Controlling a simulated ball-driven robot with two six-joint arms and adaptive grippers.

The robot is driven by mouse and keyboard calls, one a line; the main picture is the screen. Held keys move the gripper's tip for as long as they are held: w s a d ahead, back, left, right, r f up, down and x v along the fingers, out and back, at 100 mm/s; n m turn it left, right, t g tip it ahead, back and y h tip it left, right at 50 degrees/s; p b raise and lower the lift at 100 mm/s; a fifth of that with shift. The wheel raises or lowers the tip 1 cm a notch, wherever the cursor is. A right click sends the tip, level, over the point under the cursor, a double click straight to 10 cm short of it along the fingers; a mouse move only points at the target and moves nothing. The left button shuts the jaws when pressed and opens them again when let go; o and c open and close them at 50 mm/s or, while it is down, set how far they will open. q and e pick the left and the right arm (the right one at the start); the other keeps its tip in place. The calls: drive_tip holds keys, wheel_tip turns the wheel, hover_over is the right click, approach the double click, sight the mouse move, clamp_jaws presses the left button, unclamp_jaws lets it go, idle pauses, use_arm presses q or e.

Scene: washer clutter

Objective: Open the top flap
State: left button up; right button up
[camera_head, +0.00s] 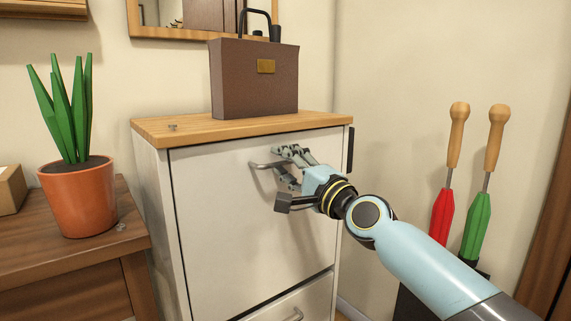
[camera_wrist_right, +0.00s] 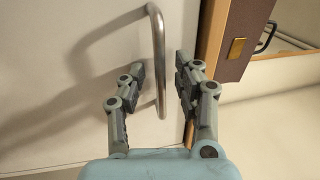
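The top flap (camera_head: 240,220) is the large white front panel of a cabinet with a wooden top, and it looks closed. Its metal bar handle (camera_head: 262,165) is near the flap's upper edge. My right gripper (camera_head: 283,166) is at the handle. In the right wrist view the handle (camera_wrist_right: 158,60) runs between the two spread fingers of the gripper (camera_wrist_right: 160,85), with gaps visible on both sides. The gripper is open. My left gripper is in neither view.
A brown briefcase (camera_head: 255,85) stands on the cabinet's wooden top (camera_head: 180,128). A lower drawer (camera_head: 300,302) is below the flap. A potted plant (camera_head: 78,195) stands on a brown dresser (camera_head: 60,250) at left. Red (camera_head: 441,215) and green (camera_head: 477,220) umbrellas stand at right, behind my right arm.

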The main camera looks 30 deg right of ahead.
clamp_jaws()
idle(0.6)
